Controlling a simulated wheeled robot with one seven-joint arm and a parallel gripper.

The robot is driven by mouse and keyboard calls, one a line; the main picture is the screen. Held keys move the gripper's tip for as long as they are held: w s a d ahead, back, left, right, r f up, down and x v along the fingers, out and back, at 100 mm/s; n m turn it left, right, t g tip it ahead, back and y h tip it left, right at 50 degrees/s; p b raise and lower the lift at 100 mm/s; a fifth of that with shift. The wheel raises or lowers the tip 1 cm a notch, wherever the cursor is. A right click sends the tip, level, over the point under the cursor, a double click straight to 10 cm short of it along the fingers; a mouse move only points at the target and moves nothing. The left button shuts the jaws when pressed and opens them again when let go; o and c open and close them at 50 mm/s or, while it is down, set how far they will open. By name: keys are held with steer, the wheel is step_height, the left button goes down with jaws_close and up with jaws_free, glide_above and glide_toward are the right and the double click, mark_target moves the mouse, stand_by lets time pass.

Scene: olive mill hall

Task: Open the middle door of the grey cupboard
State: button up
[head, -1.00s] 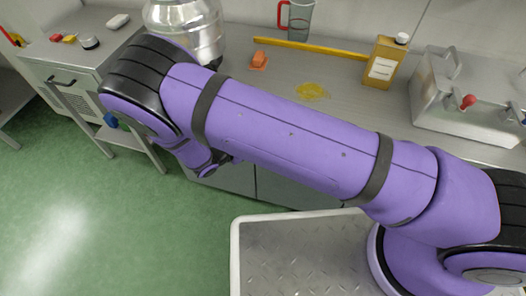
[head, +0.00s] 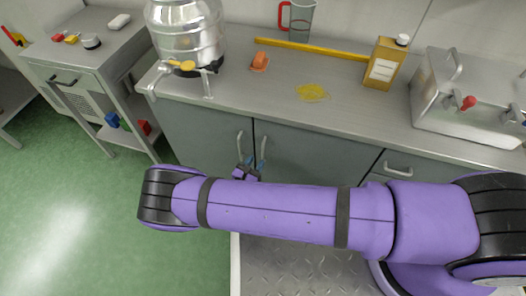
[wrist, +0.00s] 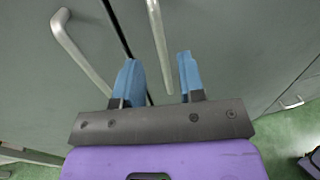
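The grey cupboard (head: 200,135) stands below the worktop. Its middle door (head: 310,155) is shut, with an upright bar handle (head: 262,146) near its left edge; the same handle shows in the wrist view (wrist: 157,40). My gripper (head: 251,166) is in front of the doors, low by this handle. In the wrist view its two blue fingers (wrist: 158,62) are apart, one on each side of the handle's lower part. I see a gap between each finger and the bar. My purple arm hides the lower part of the door.
The left door's handle (wrist: 82,55) is close to the left of my gripper. A drawer handle (head: 398,170) is to the right. The worktop holds a steel urn (head: 185,35), a bottle (head: 385,62) and a metal box (head: 465,105). Green floor at the left is clear.

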mark_target(263, 152)
steer(key=shift+x, duration=3.1)
jaws_close()
